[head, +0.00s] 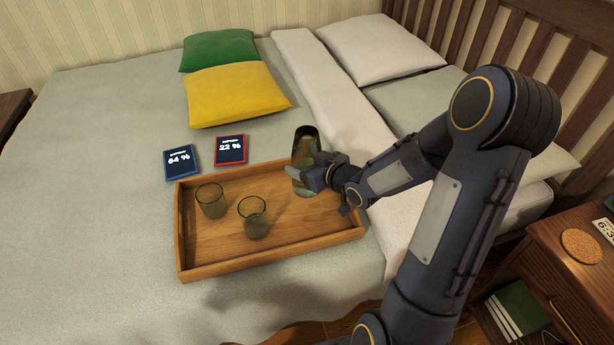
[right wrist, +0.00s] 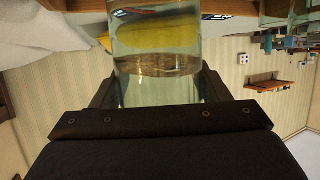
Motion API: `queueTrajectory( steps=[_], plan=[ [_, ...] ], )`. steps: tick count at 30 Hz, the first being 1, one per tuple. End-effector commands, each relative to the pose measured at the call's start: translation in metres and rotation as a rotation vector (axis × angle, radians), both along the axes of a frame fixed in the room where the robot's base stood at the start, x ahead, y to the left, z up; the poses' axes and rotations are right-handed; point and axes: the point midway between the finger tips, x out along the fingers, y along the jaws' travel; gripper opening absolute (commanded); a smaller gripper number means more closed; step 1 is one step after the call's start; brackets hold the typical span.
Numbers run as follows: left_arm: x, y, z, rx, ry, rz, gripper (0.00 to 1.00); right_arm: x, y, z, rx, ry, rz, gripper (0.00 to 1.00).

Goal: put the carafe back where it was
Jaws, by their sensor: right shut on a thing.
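The carafe (head: 306,148) is a greenish glass vessel, roughly upright in the head view, at the right end of the wooden tray. My right gripper (head: 308,175) is shut on its lower part. In the right wrist view the carafe (right wrist: 155,42) fills the space between the fingers. The gripper hides part of it in the head view, and I cannot tell whether its base touches the tray. The wooden tray (head: 271,265) lies on the bed and holds two glass tumblers, one on the left (head: 211,203) and one nearer the middle (head: 254,222). My left gripper is not in view.
Yellow (head: 236,93) and green (head: 218,50) pillows lie farther back.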

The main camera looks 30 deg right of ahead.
Motion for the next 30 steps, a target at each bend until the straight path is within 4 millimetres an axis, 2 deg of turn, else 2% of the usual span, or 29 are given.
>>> queueTrajectory(
  steps=[3,10,16,29,30],
  plan=[
    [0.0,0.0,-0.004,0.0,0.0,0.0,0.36,0.009,-0.005,-0.011,-0.001,-0.004,0.001,0.21],
    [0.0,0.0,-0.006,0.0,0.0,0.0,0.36,0.017,-0.009,-0.022,-0.001,-0.004,0.001,0.21],
    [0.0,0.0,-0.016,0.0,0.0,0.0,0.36,0.017,-0.009,-0.05,-0.001,-0.003,0.001,0.21],
    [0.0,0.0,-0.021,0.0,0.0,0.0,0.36,0.017,-0.009,-0.055,-0.002,-0.005,0.0,0.21],
    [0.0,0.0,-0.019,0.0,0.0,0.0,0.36,0.016,-0.009,-0.055,-0.002,0.0,0.001,0.73]
  ],
)
